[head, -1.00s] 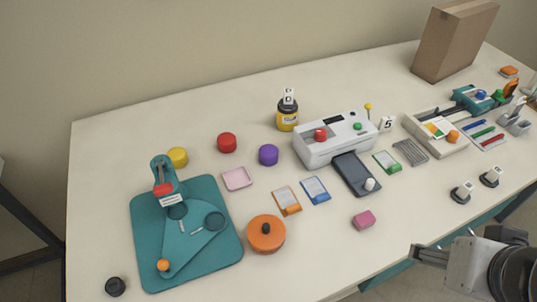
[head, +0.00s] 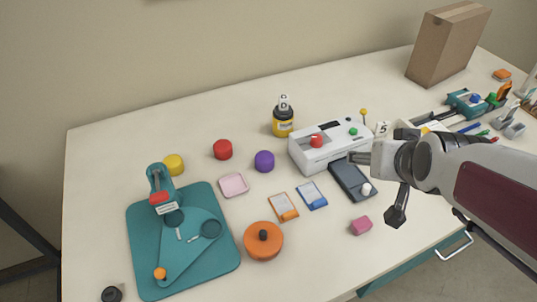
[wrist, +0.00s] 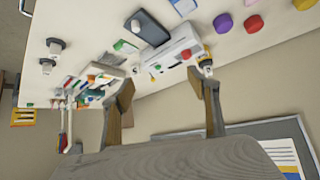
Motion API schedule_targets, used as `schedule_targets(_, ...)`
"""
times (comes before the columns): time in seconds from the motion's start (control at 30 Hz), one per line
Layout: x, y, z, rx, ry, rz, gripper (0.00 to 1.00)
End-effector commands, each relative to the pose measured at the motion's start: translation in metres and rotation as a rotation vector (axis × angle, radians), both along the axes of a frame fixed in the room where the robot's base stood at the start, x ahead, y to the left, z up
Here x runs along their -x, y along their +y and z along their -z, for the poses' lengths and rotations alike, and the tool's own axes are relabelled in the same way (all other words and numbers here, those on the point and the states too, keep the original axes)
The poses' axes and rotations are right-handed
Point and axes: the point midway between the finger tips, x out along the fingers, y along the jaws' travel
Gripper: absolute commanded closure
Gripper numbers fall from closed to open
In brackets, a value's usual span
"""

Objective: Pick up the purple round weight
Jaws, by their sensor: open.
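The purple round weight (head: 264,161) stands on the white table, left of the white laminator (head: 330,148) and right of the red round weight (head: 223,149). In the wrist view the purple weight (wrist: 223,23) is near the top edge, beside the red one (wrist: 254,23). My gripper (head: 362,158) is above the right side of the laminator, well to the right of the purple weight and apart from it. In the wrist view my gripper (wrist: 165,85) has its two fingers spread wide with nothing between them.
A yellow round weight (head: 174,165), a pink tray (head: 233,185) and an orange lidded pot (head: 263,243) stand around the purple weight. The back left of the table is clear.

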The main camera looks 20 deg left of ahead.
Motion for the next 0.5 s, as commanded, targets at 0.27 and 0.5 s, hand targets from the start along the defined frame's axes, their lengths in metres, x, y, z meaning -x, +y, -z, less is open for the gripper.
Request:
schedule_targets(0.27, -0.041, 0.053, 0.021, -0.022, -0.062, -0.068, 0.40)
schedule_targets(0.5, -0.069, 0.101, 0.041, -0.042, -0.121, -0.121, 0.40)
